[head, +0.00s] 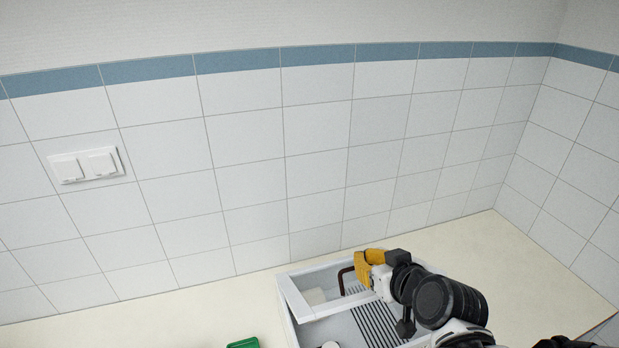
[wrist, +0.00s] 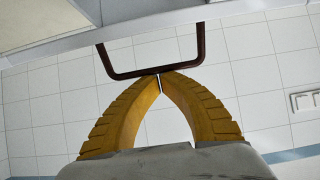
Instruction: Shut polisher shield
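The polisher (head: 293,322) is a pale grey box-shaped machine on the counter, with a dark slatted area inside that is open to view. A dark brown U-shaped handle (head: 341,280) shows at its back, and it also fills the top of the wrist view (wrist: 150,73). A pale panel edge, apparently the shield (wrist: 130,32), carries the handle there; its exact angle is unclear. My gripper (head: 360,268) has yellow fingers at the handle. In the wrist view, its fingertips (wrist: 160,78) meet at the handle's crossbar, with no bar visible between them. Contact is unclear.
A green object (head: 243,343) lies at the front edge of view. The tiled wall (head: 240,140) stands close behind, with a double switch (head: 86,165) at left.

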